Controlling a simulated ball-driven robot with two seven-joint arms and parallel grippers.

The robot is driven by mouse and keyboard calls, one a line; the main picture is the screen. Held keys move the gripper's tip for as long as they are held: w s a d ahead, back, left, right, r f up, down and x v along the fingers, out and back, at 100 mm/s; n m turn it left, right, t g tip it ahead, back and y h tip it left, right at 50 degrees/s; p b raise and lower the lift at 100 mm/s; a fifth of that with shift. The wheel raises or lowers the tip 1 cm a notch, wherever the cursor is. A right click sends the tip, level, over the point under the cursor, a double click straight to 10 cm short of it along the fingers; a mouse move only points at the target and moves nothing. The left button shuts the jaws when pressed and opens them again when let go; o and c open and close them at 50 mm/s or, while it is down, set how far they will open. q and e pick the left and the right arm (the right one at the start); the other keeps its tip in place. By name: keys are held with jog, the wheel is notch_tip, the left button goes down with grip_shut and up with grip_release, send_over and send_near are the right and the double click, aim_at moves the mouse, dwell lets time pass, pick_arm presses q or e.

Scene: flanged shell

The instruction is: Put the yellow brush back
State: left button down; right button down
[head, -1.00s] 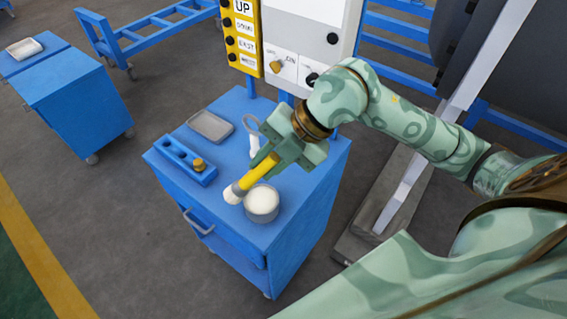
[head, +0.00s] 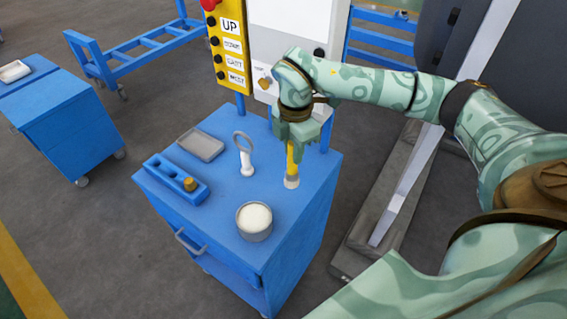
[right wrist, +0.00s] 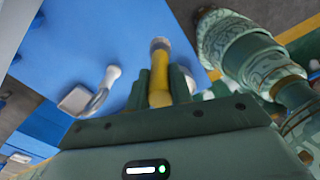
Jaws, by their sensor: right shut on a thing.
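The yellow brush (head: 291,160) is held upright in my right gripper (head: 294,146), with its pale bristle end (head: 291,182) pointing down at or just above the blue cart top (head: 215,218). I cannot tell whether it touches. The right wrist view shows the brush (right wrist: 159,75) between the two fingers (right wrist: 168,86), which are shut on its handle. A white stand with a ring on top (head: 245,155) is to the left of the brush, apart from it; it also shows in the right wrist view (right wrist: 98,92). My left gripper is not in view.
A round tub of white material (head: 254,220) stands near the cart's front. A blue block with holes and a brass knob (head: 176,178) and a grey tray (head: 201,145) are at the left. A control panel (head: 232,45) rises behind the cart.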

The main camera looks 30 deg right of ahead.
notch_tip(320, 180, down, 7)
jog(key=w+b, duration=0.1)
jog(key=w, duration=0.1)
jog(key=shift+w+a+r, duration=0.15)
jog(key=shift+w+a, duration=0.2)
jog(key=c, duration=1.3)
grip_release()
jog(key=shift+o, duration=0.2)
jog(key=shift+r, duration=0.1)
notch_tip(320, 180, up, 12)
jog(key=p, duration=0.1)
jog(key=shift+p, duration=0.4)
